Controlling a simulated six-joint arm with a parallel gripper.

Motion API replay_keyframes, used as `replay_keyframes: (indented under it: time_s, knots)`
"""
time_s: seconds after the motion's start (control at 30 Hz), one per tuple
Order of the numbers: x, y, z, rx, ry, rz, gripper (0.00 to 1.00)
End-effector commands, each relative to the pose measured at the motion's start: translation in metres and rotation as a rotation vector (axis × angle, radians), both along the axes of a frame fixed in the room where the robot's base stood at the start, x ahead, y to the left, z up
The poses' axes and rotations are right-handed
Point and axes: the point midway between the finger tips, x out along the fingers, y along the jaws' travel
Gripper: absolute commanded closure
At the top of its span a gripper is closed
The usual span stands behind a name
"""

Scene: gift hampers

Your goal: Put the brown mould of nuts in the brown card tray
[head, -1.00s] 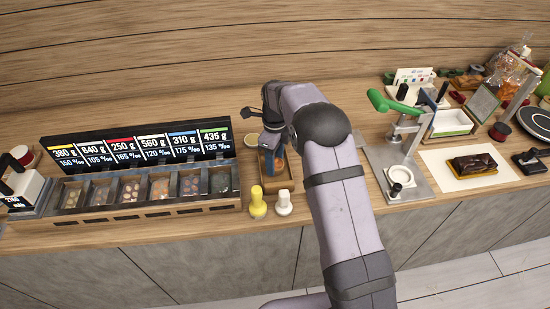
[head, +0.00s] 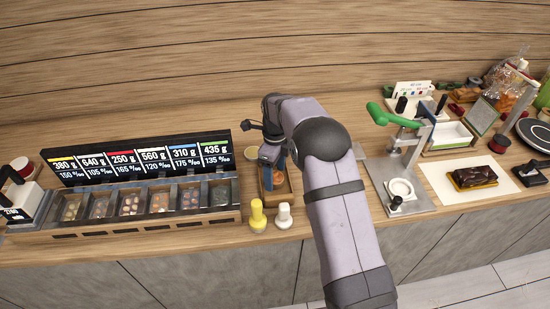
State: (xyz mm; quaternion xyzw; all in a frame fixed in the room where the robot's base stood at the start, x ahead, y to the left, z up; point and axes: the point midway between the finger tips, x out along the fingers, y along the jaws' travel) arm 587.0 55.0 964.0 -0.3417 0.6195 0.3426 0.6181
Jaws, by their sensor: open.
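My gripper (head: 270,178) is low over a small brown open tray (head: 289,194) at the middle of the counter. Its jaws are open, with blue fingers reaching down into or just above the tray. A small orange-brown round piece (head: 279,177) shows beside the fingers, inside the tray's outline. It may be the brown mould of nuts, but the arm hides part of it and I cannot tell whether the fingers touch it. The brown tray may be the card tray; its far end is hidden by my wrist.
A compartment rack (head: 150,225) with several filled bins and a price board (head: 140,158) stands left. A green-handled press (head: 400,165) and a dark block (head: 474,176) are right.

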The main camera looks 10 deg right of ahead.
Motion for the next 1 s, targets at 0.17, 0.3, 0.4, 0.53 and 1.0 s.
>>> replay_keyframes:
  time_s: [0.17, 0.3, 0.4, 0.53, 1.0]
  knots:
    - [0.002, 0.000, 0.022, 0.001, -0.006, 0.000, 0.36]
    - [0.002, 0.000, 0.047, 0.000, -0.007, 0.000, 0.36]
    - [0.002, 0.000, 0.066, 0.001, -0.006, 0.000, 0.36]
    - [0.001, 0.000, 0.087, 0.000, -0.005, 0.000, 0.36]
    - [0.001, 0.000, 0.116, 0.000, -0.001, 0.000, 0.36]
